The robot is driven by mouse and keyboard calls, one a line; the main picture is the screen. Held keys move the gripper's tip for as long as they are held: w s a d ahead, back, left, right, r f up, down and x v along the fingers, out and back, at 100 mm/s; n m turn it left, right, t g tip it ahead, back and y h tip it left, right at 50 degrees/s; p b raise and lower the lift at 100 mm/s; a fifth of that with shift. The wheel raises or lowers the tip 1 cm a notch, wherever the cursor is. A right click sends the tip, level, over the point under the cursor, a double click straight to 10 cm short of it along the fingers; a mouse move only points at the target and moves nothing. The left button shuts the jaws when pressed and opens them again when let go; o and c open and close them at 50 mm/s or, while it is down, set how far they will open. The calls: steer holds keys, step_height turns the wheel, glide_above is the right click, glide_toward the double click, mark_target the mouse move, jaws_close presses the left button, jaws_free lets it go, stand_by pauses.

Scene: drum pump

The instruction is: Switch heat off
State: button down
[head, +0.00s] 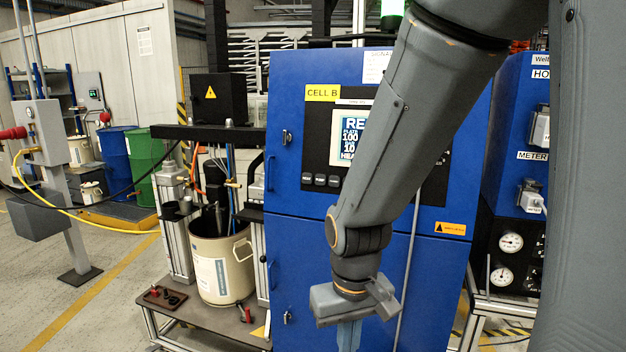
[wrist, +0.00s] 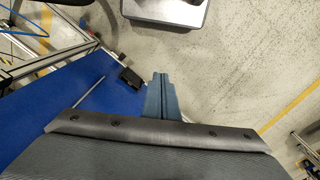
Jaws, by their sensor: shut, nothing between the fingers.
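The blue control cabinet (head: 300,225) labelled CELL B stands in the middle of the head view. Its screen (head: 348,138) shows text that includes HEA at the bottom, partly hidden behind my arm. A row of small buttons (head: 320,180) sits below the screen; its right part is hidden by my arm. My gripper (head: 349,338) hangs pointing down in front of the lower cabinet door, below the panel. It also shows in the wrist view (wrist: 161,78), with its fingers together and nothing between them. No heat switch can be made out.
A cream drum (head: 222,265) stands on the pump stand left of the cabinet. A second blue cabinet (head: 518,130) with gauges is at the right. A grey post (head: 55,180) with a yellow hose stands at the left. Open floor lies at the lower left.

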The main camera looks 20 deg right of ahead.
mark_target(306, 180)
steer(key=w+r+n+t+p, duration=0.1)
steer(key=w+r+n+t, duration=0.25)
steer(key=w, duration=0.65)
steer(key=w+r+n+t+p, duration=0.15)
steer(key=w+r+t, duration=0.35)
steer(key=w, duration=0.6)
steer(key=w+a+r+n+t+y, duration=0.2)
steer(key=w+r+n+t, duration=0.3)
steer(key=w+r, duration=0.4)
step_height(306, 180, up, 4)
steer(key=shift+a+f+t+y, duration=0.15)
steer(key=shift+t+y, duration=0.35)
steer(key=shift+t, duration=0.35)
steer(key=shift+w, duration=0.15)
steer(key=shift+w+d+f+b, duration=0.15)
steer(key=shift+w+d+f, duration=0.15)
steer(key=shift+w+d, duration=0.7)
steer(key=shift+w+d+f+b, duration=0.2)
steer(key=shift+w+d, duration=0.5)
steer(key=shift+w, duration=0.6)
steer(key=shift+w+d+f+b, duration=0.1)
steer(key=shift+w+d+f, duration=0.25)
steer(key=shift+w+d, duration=0.65)
steer(key=shift+w+a, duration=0.1)
steer(key=shift+w, duration=0.1)
steer(key=shift+w, duration=0.25)
